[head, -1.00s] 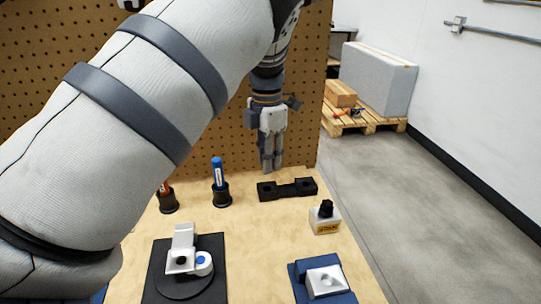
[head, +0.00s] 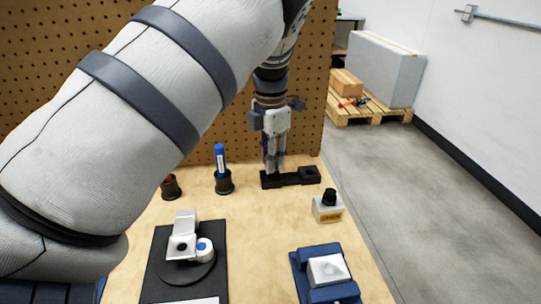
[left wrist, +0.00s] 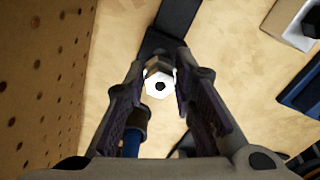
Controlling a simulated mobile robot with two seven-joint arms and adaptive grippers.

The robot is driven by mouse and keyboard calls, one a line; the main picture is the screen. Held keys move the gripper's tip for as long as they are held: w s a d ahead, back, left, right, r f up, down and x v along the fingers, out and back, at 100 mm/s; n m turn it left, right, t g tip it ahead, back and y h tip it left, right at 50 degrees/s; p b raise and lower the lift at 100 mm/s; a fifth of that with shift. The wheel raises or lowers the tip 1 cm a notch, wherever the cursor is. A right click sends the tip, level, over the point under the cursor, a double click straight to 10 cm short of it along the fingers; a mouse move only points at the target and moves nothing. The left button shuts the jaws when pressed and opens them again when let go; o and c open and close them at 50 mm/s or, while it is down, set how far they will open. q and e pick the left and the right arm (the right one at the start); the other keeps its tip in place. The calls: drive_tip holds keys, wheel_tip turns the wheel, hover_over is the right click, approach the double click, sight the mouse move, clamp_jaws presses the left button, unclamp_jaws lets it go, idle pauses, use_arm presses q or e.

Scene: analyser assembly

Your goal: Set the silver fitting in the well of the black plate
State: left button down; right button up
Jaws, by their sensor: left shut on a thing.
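The black plate (head: 295,180) lies at the far edge of the table, near the pegboard; its right-hand well shows as a dark square. My left gripper (head: 274,165) points down at the plate's left end. In the left wrist view my gripper (left wrist: 158,88) is shut on the silver fitting (left wrist: 158,86), a bright hexagonal piece with a dark centre hole. The black plate (left wrist: 176,16) runs up and away behind the fitting there. The left-hand well is hidden by the fitting and fingers; whether the fitting touches the plate I cannot tell. My right gripper is out of view.
A blue marker (head: 219,158) stands in a black cup (head: 223,184) left of the plate, with another cup (head: 170,188) beyond. A small box with a black knob (head: 328,208), a blue vise (head: 325,275) and a black mat (head: 158,275) with a white device stand nearer.

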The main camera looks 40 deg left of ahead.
use_arm(q)
drive_tip(key=shift+f, duration=0.3)
drive_tip(key=shift+f, duration=0.35)
drive_tip(key=shift+f, duration=0.3)
idle(0.9)
drive_tip(key=shift+f, duration=0.25)
drive_tip(key=shift+s+f, duration=0.1)
drive_tip(key=shift+f, duration=0.45)
idle(1.1)
drive_tip(key=c, duration=1.3)
unclamp_jaws()
drive_tip(key=o, duration=0.7)
